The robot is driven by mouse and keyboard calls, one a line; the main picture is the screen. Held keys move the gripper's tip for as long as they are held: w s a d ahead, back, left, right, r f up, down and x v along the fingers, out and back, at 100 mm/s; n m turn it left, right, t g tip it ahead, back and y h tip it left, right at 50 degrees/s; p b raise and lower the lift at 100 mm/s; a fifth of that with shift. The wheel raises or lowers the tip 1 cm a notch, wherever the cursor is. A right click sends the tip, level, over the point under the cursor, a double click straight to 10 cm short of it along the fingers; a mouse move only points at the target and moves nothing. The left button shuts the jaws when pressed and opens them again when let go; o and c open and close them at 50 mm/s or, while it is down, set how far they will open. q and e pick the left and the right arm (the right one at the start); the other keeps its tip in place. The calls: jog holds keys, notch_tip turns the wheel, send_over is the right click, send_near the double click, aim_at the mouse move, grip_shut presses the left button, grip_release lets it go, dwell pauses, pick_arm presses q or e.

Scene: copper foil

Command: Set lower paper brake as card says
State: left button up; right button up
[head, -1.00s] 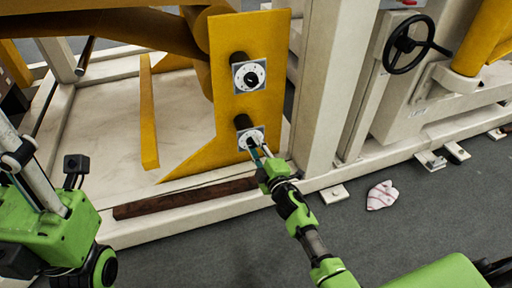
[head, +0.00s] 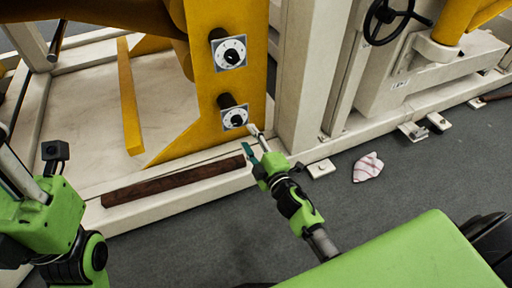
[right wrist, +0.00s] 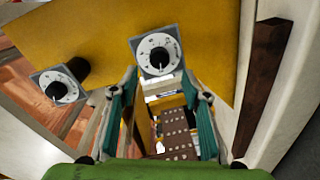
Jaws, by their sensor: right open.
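The lower paper brake is a white square dial with a black knob (head: 235,118) on the yellow upright plate. In the right wrist view the lower dial (right wrist: 158,55) is ahead of the fingers, its numbers too small to read surely. The upper dial (head: 230,53) is above it and shows at the left of the wrist view (right wrist: 57,88). My right gripper (head: 251,140) is open and empty, just below and right of the lower dial, apart from its knob. Only parts of my left arm show at the left; its fingers are out of view. I see no card.
The yellow plate (head: 208,95) stands beside a white post (head: 298,75). A dark wooden bar (head: 170,183) lies on the white frame below. A black handwheel (head: 375,20) is at upper right. A pink and white cloth (head: 367,167) lies on the grey floor.

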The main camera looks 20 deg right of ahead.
jog(key=shift+s+d+r, duration=0.1)
jog(key=shift+s, duration=1.05)
jog(key=shift+s+d+r, duration=0.1)
jog(key=shift+s, duration=1)
